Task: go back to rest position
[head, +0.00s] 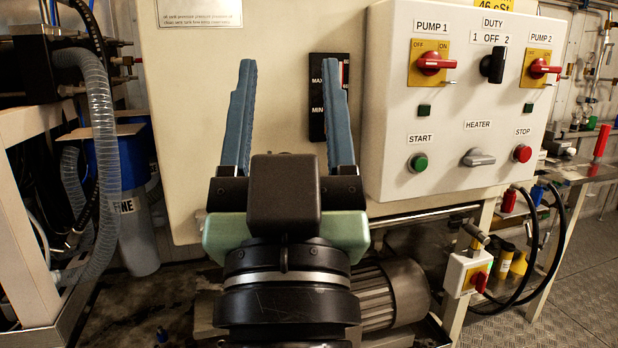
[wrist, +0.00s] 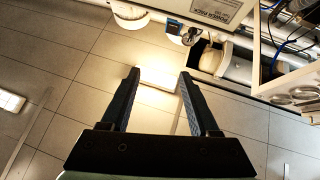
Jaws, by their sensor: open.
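My gripper (head: 290,85) is open, with its two blue fingers pointing up and wide apart. In the head view it stands in front of the pale tank panel, and nothing is between the fingers. The wrist view also shows my gripper (wrist: 160,75) open and empty, with a tiled surface and a bright patch behind it. From these views I cannot tell whether the fingers touch anything; none shows in contact.
A control box (head: 455,100) with red switches and buttons is close on the right. A motor (head: 393,292) is below. A grey hose (head: 102,150) and a blue-topped canister (head: 128,215) are at the left. Open floor (head: 590,275) shows at the lower right.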

